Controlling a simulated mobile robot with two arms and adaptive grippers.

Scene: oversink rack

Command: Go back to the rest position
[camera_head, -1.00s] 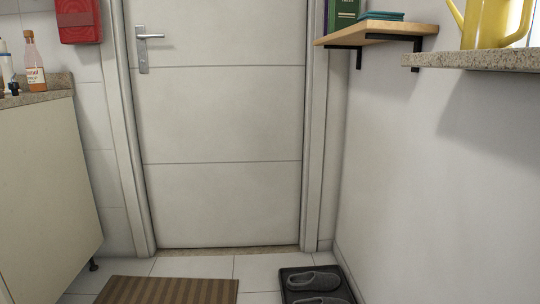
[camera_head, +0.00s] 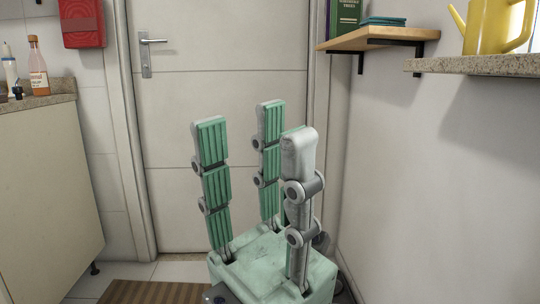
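My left gripper (camera_head: 258,140) stands upright in the lower middle of the head view, in front of the door. It has a pale green palm block and three jointed fingers with green ribbed pads. The fingers point up, spread apart, with nothing between them. My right gripper is not in view.
A closed white door (camera_head: 220,95) with a metal handle (camera_head: 146,50) is behind the gripper. A cabinet (camera_head: 45,190) with a bottle (camera_head: 37,68) is at left. A wooden shelf (camera_head: 375,39) and a stone ledge (camera_head: 470,65) with a yellow watering can (camera_head: 492,25) are at right. A striped mat (camera_head: 150,291) lies below.

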